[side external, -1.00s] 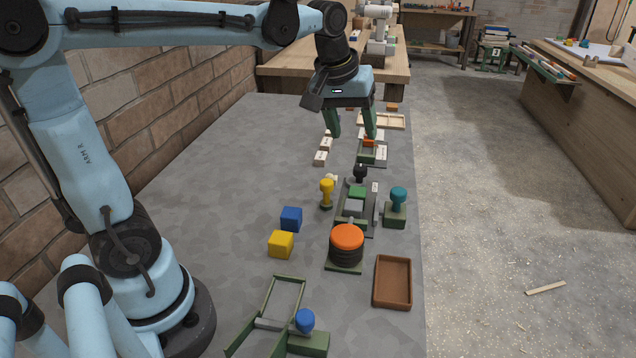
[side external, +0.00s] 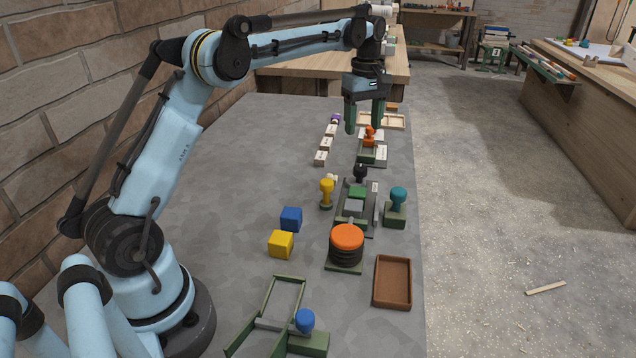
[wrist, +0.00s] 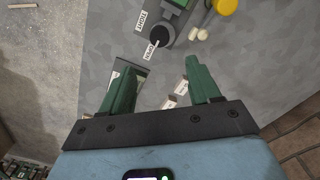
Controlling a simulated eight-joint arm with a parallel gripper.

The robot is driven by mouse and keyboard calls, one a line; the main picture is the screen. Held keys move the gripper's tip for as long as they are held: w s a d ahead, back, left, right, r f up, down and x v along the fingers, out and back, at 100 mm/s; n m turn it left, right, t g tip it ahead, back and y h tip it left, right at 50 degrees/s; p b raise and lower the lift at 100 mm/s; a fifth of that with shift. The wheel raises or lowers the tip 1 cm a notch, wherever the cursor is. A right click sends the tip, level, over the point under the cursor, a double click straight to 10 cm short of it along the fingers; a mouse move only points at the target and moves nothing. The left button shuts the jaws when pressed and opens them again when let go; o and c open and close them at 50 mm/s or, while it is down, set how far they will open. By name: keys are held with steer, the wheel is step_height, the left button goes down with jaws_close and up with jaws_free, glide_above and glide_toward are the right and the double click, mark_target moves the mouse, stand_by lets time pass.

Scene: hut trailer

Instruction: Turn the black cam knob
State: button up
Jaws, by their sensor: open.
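The black cam knob (side external: 360,172) stands at the far end of a green and grey fixture (side external: 372,214) on the grey bench. In the wrist view the knob (wrist: 158,34) is a dark round cap near the top, beside white labels, one reading TIGHT (wrist: 143,20). My gripper (side external: 364,131) is open and empty, with green fingers pointing down, above and beyond the knob in the side view. In the wrist view its fingers (wrist: 161,67) are apart and the knob lies ahead of them, untouched.
An orange-topped part (side external: 369,137) is close to my fingers in the side view. A yellow knob (side external: 326,191) and a teal knob (side external: 398,197) flank the fixture. White labelled blocks (side external: 325,145) stand in a row to the left. The bench's left middle is clear.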

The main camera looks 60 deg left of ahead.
mark_target(360, 167)
step_height(360, 167, down, 11)
steer(key=shift+f, duration=0.2)
stand_by(0.3)
steer(key=c, duration=1)
steer(key=shift+c, duration=0.2)
